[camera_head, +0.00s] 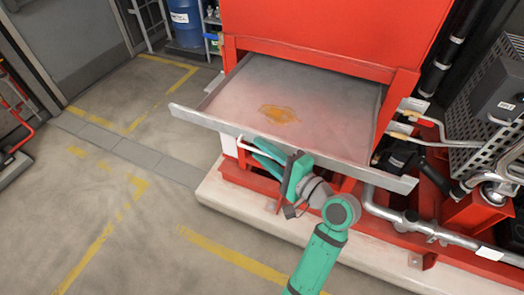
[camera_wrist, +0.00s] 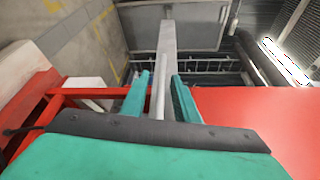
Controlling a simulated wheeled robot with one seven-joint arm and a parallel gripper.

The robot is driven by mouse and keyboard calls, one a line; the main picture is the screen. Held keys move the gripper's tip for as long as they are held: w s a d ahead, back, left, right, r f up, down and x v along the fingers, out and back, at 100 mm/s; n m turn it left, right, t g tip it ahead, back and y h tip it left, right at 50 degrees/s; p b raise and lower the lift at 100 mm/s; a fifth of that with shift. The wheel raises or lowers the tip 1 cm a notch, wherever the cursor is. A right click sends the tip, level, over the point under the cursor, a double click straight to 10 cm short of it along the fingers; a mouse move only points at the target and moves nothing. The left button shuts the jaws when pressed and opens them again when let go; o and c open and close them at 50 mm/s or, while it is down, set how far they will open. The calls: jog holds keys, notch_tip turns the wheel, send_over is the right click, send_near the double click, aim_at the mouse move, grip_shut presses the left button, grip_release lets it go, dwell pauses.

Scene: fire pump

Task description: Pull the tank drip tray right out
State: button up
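The grey drip tray (camera_head: 345,167) sticks well out from under the red tank (camera_head: 310,30), its back part still beneath it. An orange-brown stain (camera_head: 279,114) lies on its floor. A thin pale handle (camera_head: 272,151) sits on its front face and also shows as a bar in the wrist view (camera_wrist: 158,88). My teal gripper (camera_head: 263,153) is at the front face, left of its middle. In the wrist view, its two fingers (camera_wrist: 158,82) stand on either side of the handle bar, with visible gaps. The fingers look open around the handle; contact is not visible.
Pipes and a valve (camera_head: 405,218) run low on the right over the pale plinth (camera_head: 245,205). A perforated grey guard (camera_head: 480,105) stands at the right. A blue drum (camera_head: 186,22) is at the back. The floor (camera_head: 150,220) to the left is clear.

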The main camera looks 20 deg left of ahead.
jog(key=shift+w, duration=0.1)
jog(key=shift+s+r, duration=0.1)
jog(key=shift+s, duration=0.1)
jog(key=v, duration=1)
jog(key=shift+d, duration=0.35)
